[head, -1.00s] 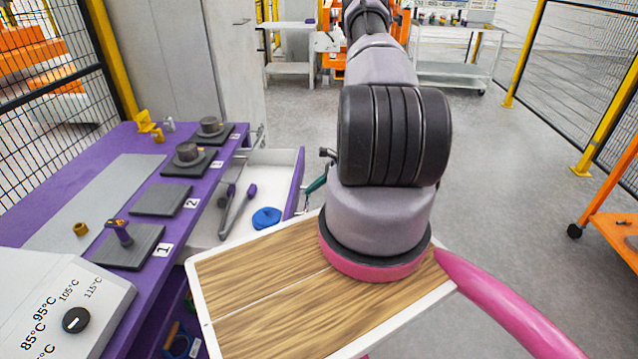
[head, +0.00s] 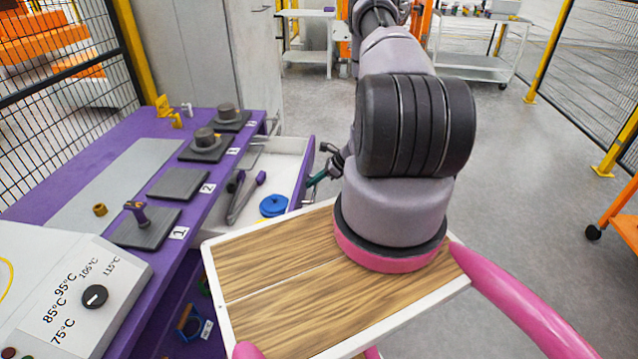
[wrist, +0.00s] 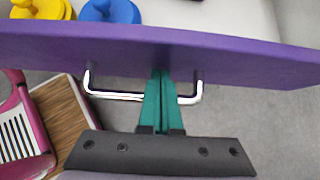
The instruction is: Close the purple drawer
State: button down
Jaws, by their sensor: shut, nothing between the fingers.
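The purple drawer (head: 302,172) stands pulled out from the purple workbench (head: 95,170), its white inside showing. In the wrist view its purple front (wrist: 240,58) spans the picture, with a silver bar handle (wrist: 118,96) on it. My gripper (wrist: 162,75) has its green fingers together and empty, tips at the drawer front between the two ends of the handle. Whether the tips touch the front cannot be told. In the head view the gripper (head: 316,179) is small and partly hidden by my arm, just right of the drawer front.
The drawer holds a blue round part (head: 273,205), a yellow part (wrist: 42,8) and dark tongs (head: 240,197). A grey cabinet (head: 205,55) stands behind the bench. A control box with a dial (head: 95,296) is at the lower left.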

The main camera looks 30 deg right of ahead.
send_over(257, 190)
jog(key=shift+w, duration=0.1)
dwell(0.6)
